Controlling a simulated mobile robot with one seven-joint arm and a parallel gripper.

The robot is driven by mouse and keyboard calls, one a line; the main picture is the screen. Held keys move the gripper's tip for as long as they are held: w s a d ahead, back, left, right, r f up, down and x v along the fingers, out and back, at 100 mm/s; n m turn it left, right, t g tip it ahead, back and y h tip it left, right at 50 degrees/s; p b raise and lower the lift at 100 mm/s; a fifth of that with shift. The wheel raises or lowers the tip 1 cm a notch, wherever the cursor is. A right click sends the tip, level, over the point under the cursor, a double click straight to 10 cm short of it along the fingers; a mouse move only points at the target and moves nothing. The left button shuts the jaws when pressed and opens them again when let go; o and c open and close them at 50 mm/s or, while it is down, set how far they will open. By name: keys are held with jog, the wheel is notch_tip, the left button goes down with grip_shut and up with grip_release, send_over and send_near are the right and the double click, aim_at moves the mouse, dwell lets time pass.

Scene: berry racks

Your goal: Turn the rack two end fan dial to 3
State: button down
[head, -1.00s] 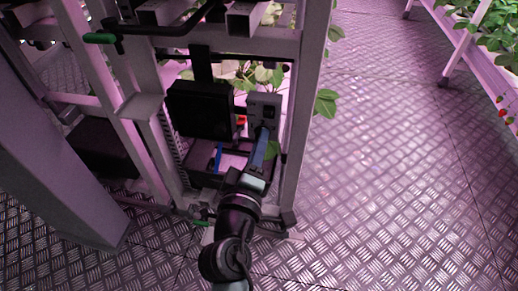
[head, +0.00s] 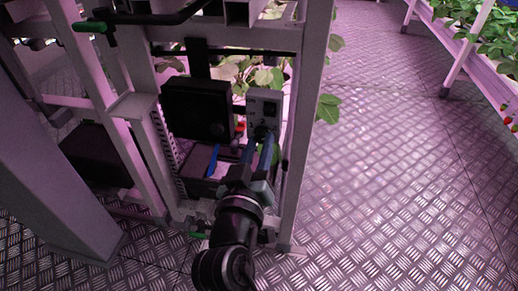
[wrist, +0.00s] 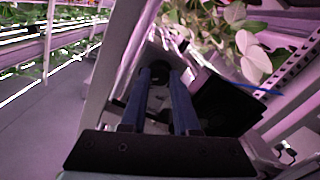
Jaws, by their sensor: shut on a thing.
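The fan dial (head: 262,131) is a dark round knob on the front of a small grey box (head: 264,104) at the rack's end post. In the wrist view the dial (wrist: 158,73) sits between the tips of my gripper's (wrist: 159,80) two blue fingers, against the pale box face. My gripper (head: 262,147) reaches it from below in the head view and is shut on it. The fingers cover the dial's sides, and I cannot read its pointer or any numbers.
A black box (head: 195,108) is mounted just left of the grey box. A rack post (head: 299,130) stands close on the right. Leaves (head: 328,108) stick out past it. A green-tipped lever (head: 90,27) is at upper left. The metal floor (head: 400,170) at right is clear.

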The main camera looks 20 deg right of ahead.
jog(key=shift+f+m, duration=0.1)
jog(key=shift+m, duration=0.2)
dwell(0.4)
jog(key=c, duration=0.7)
grip_release()
jog(key=shift+o, duration=0.2)
jog(key=shift+s+a, duration=0.1)
jog(key=p+v, duration=0.2)
jog(key=v, duration=1)
jog(key=shift+s+a, duration=0.25)
jog(key=shift+s, duration=0.05)
